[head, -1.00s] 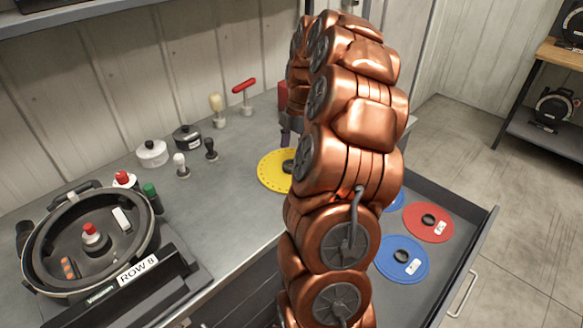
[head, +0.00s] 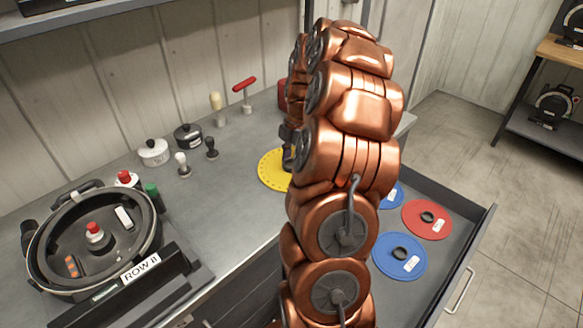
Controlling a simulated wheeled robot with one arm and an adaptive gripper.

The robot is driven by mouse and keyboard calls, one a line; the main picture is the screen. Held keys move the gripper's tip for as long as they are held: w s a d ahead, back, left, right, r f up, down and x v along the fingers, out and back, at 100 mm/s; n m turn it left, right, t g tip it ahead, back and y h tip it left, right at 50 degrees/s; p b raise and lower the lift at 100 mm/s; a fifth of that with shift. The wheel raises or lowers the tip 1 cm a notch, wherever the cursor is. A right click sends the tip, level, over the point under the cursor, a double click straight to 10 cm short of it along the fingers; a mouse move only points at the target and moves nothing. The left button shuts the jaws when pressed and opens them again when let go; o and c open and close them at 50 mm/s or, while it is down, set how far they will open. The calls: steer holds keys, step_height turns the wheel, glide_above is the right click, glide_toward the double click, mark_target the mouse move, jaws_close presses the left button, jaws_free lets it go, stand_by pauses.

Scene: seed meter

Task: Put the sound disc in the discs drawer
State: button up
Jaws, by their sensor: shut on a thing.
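A yellow disc (head: 272,170) with small holes along its rim lies at or just above the bench top, left of my arm. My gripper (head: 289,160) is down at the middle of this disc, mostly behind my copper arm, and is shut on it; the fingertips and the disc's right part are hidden. The open discs drawer (head: 422,287) is at the right, below the bench top. In it lie a red disc (head: 440,222), a blue disc (head: 385,262) and another blue disc (head: 396,196), partly hidden by my arm.
A seed meter (head: 55,235) with a row label stands at the left of the bench (head: 225,215). The wall closes the back.

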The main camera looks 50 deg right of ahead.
steer(key=c, duration=0.6)
steer(key=shift+o, duration=0.2)
